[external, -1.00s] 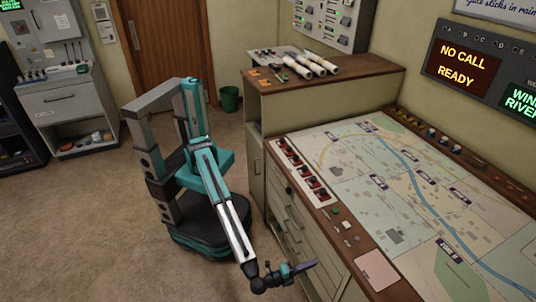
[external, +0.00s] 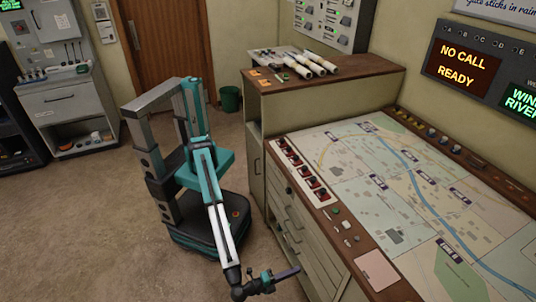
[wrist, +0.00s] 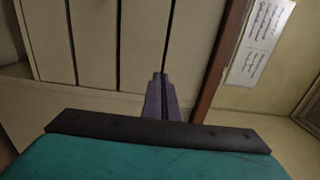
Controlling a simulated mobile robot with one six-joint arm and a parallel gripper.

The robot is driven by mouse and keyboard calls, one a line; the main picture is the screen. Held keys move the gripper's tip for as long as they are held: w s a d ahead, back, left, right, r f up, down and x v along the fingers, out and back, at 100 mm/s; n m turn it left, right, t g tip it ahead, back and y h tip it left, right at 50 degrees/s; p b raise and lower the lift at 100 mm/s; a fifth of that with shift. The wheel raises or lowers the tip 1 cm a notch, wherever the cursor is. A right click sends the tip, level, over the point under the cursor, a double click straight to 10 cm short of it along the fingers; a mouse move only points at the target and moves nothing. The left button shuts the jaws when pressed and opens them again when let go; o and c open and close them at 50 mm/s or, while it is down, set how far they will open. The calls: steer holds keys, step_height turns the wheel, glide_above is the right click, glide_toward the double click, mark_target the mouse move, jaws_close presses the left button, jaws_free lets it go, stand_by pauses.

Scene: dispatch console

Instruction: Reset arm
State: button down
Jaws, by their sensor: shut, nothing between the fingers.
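My gripper (external: 290,273) is at the end of my outstretched arm, low in front of the console's drawers (external: 300,245) in the external view. In the wrist view its two dark purple fingers (wrist: 162,98) are together with nothing between them. Pale drawer or cabinet fronts (wrist: 110,45) fill much of the wrist view behind the fingers. The gripper appears apart from the console, though the exact gap cannot be told.
The console's map top (external: 400,190) has a brown wooden edge and a row of red switches (external: 303,170). A higher cabinet (external: 330,75) carries rolled papers. A green bin (external: 230,98) stands by the door. Open floor (external: 80,220) lies to the left.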

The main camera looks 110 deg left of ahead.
steer(key=s+a+f+n+g+h+p, duration=0.1)
steer(key=s+a+f+g+h+p, duration=0.35)
steer(key=a+f, duration=0.85)
steer(key=s+a+f+n+g+h+p, duration=0.1)
steer(key=s+a+f+n+g, duration=0.1)
steer(key=s+a+f+g, duration=0.8)
steer(key=s+a+f+n+g+h+p, duration=0.1)
steer(key=s+a+f+n+h+p, duration=0.2)
steer(key=s+a, duration=0.7)
steer(key=s+a+f+n+g+h+p, duration=0.1)
steer(key=s+a+f+p, duration=0.3)
steer(key=s+a, duration=0.55)
steer(key=s+d+n+g+h+p, duration=0.1)
steer(key=s+n+h, duration=0.1)
steer(key=s, duration=0.9)
steer(key=shift+s+d+g+h, duration=0.15)
steer(key=shift+s+g+h, duration=0.25)
steer(key=shift+h, duration=0.25)
